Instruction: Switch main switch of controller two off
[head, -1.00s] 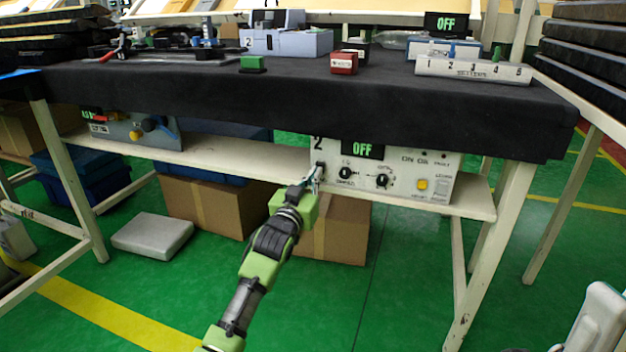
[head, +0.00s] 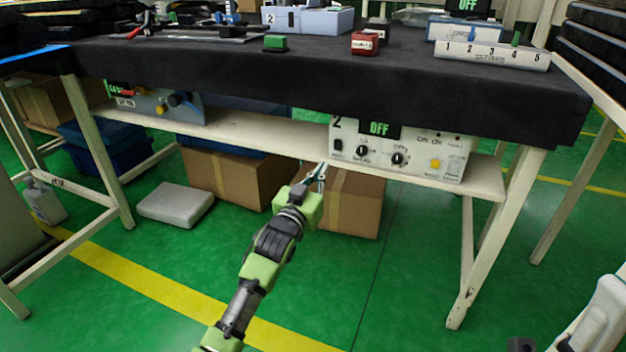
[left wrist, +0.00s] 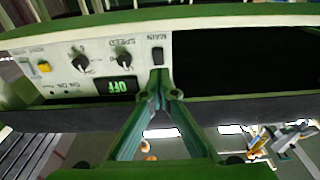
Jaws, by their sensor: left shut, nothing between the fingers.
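Controller two (head: 400,150) is a white box on the shelf under the black-topped table, marked "2". My right gripper is not in view.
Another controller (head: 155,104), blue-grey, sits on the shelf (head: 250,140) at the left. Cardboard boxes (head: 345,200) stand under the shelf. The green floor in front is mostly clear.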

